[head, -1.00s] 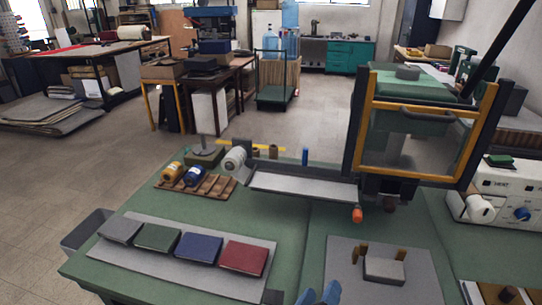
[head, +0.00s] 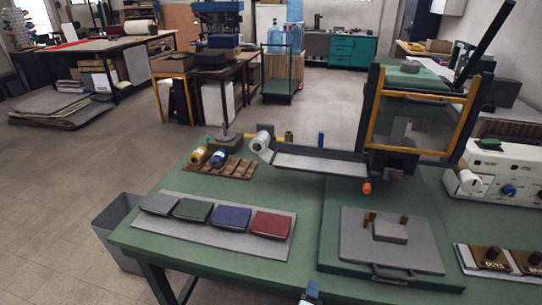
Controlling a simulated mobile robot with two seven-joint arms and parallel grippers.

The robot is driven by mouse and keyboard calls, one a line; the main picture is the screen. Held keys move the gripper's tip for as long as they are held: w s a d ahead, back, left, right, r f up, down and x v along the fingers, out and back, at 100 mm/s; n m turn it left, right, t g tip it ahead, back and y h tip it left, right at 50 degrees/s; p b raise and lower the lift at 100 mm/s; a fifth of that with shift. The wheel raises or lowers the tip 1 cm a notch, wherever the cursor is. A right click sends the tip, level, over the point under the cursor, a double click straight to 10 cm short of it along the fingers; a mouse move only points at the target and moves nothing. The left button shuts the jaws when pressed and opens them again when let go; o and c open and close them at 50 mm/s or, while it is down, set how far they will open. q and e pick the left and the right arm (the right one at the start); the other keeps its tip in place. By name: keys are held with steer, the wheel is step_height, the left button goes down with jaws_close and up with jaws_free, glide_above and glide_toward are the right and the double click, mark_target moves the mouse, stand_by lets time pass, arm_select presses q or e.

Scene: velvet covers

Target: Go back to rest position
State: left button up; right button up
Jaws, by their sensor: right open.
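My right gripper (head: 309,293) shows only as a small blue-tipped piece at the bottom edge, in front of the green table (head: 260,266). It holds nothing that I can see, and most of it is cut off by the frame. My left gripper is not in view. Four velvet-covered pieces lie in a row on a grey mat (head: 268,249): grey (head: 160,203), green (head: 193,210), blue (head: 228,217) and red (head: 270,224).
The press with a yellow-edged frame (head: 420,151) stands at the right. A grey plate (head: 390,254) with a handle lies before it. A white control box (head: 495,176) is at far right. A grey bin (head: 118,226) stands by the table's left end. Open floor (head: 60,215) lies left.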

steer(key=s+d+f+n+g+y+p, duration=0.1)
steer(key=s+f+n+g+y+p, duration=0.15)
steer(key=s+f+n, duration=0.4)
steer(key=s+d+f+n+g+y+p, duration=0.1)
steer(key=f+n+g+y+p, duration=0.2)
steer(key=f, duration=0.7)
steer(key=s+f+n+g+y+p, duration=0.1)
steer(key=s+f+n+g, duration=0.2)
steer(key=s, duration=0.7)
steer(key=s+f+n+g+p, duration=0.1)
steer(key=s+f+n+g, duration=0.3)
steer(key=s, duration=0.5)
steer(key=shift+s+d+f+n+y, duration=0.4)
steer(key=shift+f+n, duration=0.3)
steer(key=shift+n, duration=0.55)
